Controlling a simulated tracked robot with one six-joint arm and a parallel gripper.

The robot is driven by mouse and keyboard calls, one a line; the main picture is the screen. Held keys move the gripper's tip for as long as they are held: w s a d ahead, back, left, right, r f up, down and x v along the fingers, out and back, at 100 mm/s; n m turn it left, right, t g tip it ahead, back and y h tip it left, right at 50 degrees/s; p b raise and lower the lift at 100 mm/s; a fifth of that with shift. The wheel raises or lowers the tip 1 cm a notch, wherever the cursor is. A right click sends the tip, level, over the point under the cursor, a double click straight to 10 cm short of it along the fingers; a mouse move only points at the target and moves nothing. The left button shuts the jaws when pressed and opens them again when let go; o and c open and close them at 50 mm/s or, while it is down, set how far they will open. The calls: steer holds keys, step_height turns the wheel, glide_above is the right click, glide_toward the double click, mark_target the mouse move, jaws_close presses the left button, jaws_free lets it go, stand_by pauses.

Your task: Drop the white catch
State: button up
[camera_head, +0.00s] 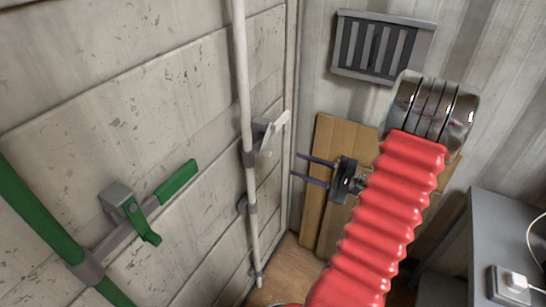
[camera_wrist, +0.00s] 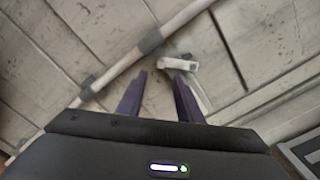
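The white catch (camera_head: 280,122) sits on the pale door panel beside a white vertical rod, with its lever tilted up to the right. In the wrist view the white catch (camera_wrist: 180,64) lies just beyond the fingertips, nearer the right finger, which covers part of it. My gripper (camera_head: 296,165) is open and empty, to the right of and below the catch in the head view, with its fingers pointing left. In the wrist view my gripper (camera_wrist: 159,76) shows two separate purple fingers with a gap between them. I see no contact with the catch.
The white rod (camera_head: 246,100) runs down the door. A green catch (camera_head: 177,181) and a green rod (camera_head: 38,211) are at the left. Wooden boards (camera_head: 318,209) lean on the wall behind my gripper. A vent (camera_head: 383,46) is above. A grey table (camera_head: 500,232) stands at the right.

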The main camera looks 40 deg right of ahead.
mark_target(270, 156)
steer(key=x, duration=1)
steer(key=shift+f, duration=0.1)
steer(key=shift+c, duration=0.2)
jaws_close()
steer(key=shift+a, duration=0.1)
stand_by(0.4)
